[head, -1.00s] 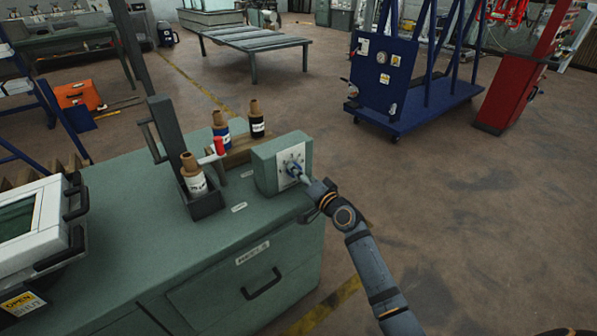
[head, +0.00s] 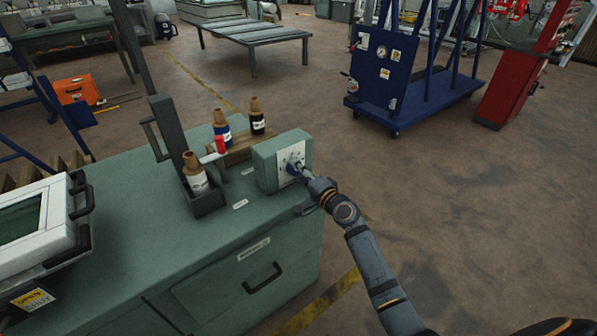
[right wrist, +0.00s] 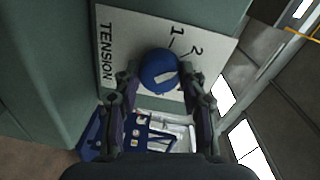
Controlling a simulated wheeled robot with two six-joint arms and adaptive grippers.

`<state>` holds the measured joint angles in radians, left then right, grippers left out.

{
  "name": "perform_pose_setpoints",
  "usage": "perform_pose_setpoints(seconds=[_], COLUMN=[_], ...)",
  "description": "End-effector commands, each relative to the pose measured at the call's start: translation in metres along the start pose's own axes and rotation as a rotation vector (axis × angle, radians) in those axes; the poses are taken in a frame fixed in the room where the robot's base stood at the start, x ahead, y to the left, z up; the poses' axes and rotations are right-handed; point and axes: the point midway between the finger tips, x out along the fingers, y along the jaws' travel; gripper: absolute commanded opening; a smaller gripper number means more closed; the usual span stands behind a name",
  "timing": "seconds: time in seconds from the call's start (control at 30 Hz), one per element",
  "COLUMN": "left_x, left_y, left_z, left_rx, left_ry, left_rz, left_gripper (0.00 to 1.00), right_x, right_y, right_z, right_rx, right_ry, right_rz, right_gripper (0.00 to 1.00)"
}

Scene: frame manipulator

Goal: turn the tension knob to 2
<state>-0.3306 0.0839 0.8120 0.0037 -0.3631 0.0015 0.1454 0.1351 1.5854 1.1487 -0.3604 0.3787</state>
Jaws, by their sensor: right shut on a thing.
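The tension knob (right wrist: 158,72) is round and blue with a white mark, on a white plate (right wrist: 118,62) lettered TENSION, with the numerals 1 and 2 showing. The white mark slants up and right in the right wrist view, roughly towards the 2; its exact alignment is unclear. The plate is on the face of a green box (head: 270,168) on the bench. My right gripper (right wrist: 158,82) is shut on the knob, one finger on each side; it also shows in the head view (head: 301,172). Other numerals are hidden or out of frame. My left gripper is not in view.
A blue cart (head: 410,105) and red cabinet (head: 510,90) stand behind on open floor.

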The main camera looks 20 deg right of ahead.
Motion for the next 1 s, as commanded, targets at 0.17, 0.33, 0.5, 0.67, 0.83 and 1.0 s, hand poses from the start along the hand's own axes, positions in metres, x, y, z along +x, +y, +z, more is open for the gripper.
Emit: perform_pose_setpoints(seconds=[0.17, 0.33, 0.5, 0.67, 0.83, 1.0], left_x=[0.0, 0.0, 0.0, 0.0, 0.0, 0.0], left_y=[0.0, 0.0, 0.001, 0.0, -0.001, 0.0], left_z=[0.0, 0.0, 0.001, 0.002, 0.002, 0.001], left_rx=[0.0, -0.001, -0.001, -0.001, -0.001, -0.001], left_ry=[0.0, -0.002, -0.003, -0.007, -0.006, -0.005], left_rz=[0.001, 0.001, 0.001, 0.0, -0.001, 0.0], left_gripper=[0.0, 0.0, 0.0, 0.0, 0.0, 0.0], right_x=[0.0, 0.0, 0.0, -0.001, -0.02, -0.063], right_y=[0.001, 0.001, 0.0, 0.0, 0.002, 0.003], right_z=[0.0, 0.0, 0.0, 0.0, 0.0, 0.0], right_rx=[-0.001, -0.002, -0.002, -0.002, -0.006, -0.008], right_ry=[0.0, 0.0, 0.0, 0.0, 0.0, -0.001], right_rz=[0.001, 0.001, 0.001, 0.001, 0.003, 0.005], right_gripper=[0.1, 0.59, 0.65, 0.65, 0.65, 0.65])
